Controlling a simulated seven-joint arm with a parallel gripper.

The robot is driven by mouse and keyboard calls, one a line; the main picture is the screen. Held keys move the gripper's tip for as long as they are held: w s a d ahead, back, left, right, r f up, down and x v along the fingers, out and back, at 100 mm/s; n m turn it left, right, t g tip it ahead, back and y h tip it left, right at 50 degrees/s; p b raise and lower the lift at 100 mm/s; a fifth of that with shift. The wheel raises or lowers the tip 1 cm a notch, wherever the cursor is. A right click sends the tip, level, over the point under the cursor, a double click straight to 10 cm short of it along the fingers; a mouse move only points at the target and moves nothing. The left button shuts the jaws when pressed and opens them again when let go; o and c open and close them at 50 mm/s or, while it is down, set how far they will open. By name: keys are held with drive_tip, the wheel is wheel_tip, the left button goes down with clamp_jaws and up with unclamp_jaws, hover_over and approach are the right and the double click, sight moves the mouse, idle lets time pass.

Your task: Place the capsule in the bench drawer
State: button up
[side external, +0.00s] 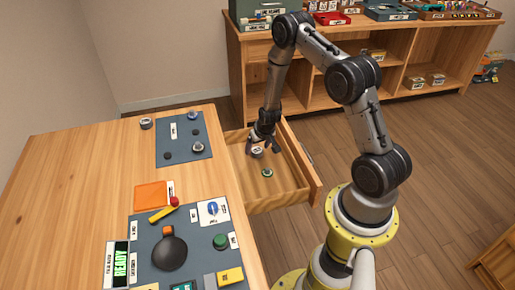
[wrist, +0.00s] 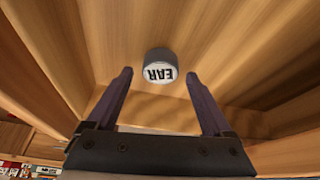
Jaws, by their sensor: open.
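In the side view the capsule (side external: 257,152) is a small grey-white round piece inside the open bench drawer (side external: 285,195), right below my gripper (side external: 258,144). My gripper reaches down into the drawer. In the wrist view its two fingers (wrist: 159,76) are spread apart with a gap on each side of the capsule. The capsule appears to be on the drawer floor, apart from the fingers.
Shelves (side external: 400,60) stand behind.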

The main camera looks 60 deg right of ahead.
drive_tip(key=s+a+r+n+t+y, duration=0.15)
drive_tip(key=a+r, duration=0.35)
drive_tip(key=r, duration=0.5)
drive_tip(key=s+a+r+n, duration=0.1)
drive_tip(key=s+a+r, duration=0.2)
drive_tip(key=a+r, duration=0.5)
drive_tip(key=s+a+r+n+y, duration=0.1)
drive_tip(key=s+a+r, duration=0.15)
drive_tip(key=r, duration=0.95)
drive_tip(key=s+a+r+n, duration=0.1)
drive_tip(key=s+a+r, duration=0.2)
drive_tip(key=s, duration=0.5)
drive_tip(key=s+a+r+n, duration=0.2)
drive_tip(key=s+a+r, duration=0.2)
drive_tip(key=s, duration=0.5)
drive_tip(key=shift+s+r, duration=0.15)
drive_tip(key=shift+r, duration=0.3)
drive_tip(key=shift+n, duration=0.25)
drive_tip(key=shift+c, duration=0.3)
